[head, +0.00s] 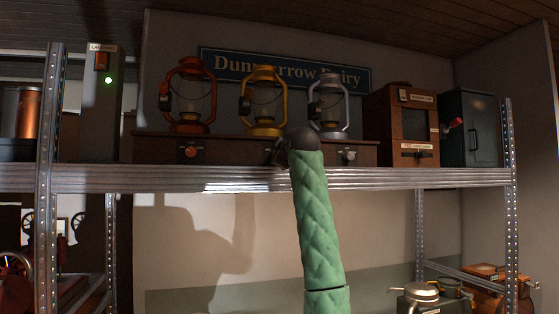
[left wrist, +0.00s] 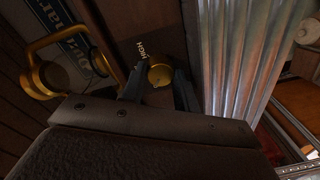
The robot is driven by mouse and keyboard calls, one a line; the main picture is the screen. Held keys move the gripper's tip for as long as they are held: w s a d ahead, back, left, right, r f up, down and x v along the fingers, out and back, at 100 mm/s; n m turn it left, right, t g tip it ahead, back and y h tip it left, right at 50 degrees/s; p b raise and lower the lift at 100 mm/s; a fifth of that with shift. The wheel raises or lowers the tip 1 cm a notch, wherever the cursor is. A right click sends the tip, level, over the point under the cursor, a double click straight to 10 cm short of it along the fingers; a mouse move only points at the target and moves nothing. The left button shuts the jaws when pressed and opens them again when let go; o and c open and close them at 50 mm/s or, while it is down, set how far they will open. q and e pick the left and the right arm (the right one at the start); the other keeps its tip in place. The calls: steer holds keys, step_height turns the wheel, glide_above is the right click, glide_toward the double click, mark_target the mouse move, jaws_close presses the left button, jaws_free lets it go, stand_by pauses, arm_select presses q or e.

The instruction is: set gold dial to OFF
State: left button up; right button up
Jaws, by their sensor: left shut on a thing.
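The gold dial (left wrist: 159,75) shows in the left wrist view on the front of a wooden base, with a "HIGH" label (left wrist: 147,48) close by. My left gripper (left wrist: 160,86) is shut on the dial, one dark finger on each side of it. In the head view my left gripper (head: 281,151) is at the front of the wooden lantern base (head: 235,151), below the gold lantern (head: 264,103), and it and my arm hide the gold dial. I cannot tell which setting the dial points to, and I see no OFF label. My right gripper is not in view.
A copper-red lantern (head: 190,98) and a silver lantern (head: 328,104) flank the gold one, with a copper dial (head: 191,151) and a silver dial (head: 349,155) below them. The metal shelf edge (head: 200,180) runs just under the base. A wooden box (head: 402,125) stands to the right.

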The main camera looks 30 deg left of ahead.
arm_select(q)
steer(key=shift+f+n+b, duration=0.1)
steer(key=shift+n+b, duration=0.2)
steer(key=shift+n, duration=0.8)
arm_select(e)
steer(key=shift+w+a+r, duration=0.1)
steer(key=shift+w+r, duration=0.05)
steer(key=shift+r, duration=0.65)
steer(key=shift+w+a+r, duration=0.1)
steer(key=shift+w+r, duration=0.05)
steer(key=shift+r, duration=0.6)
arm_select(q)
steer(key=o, duration=1)
steer(key=shift+s, duration=0.1)
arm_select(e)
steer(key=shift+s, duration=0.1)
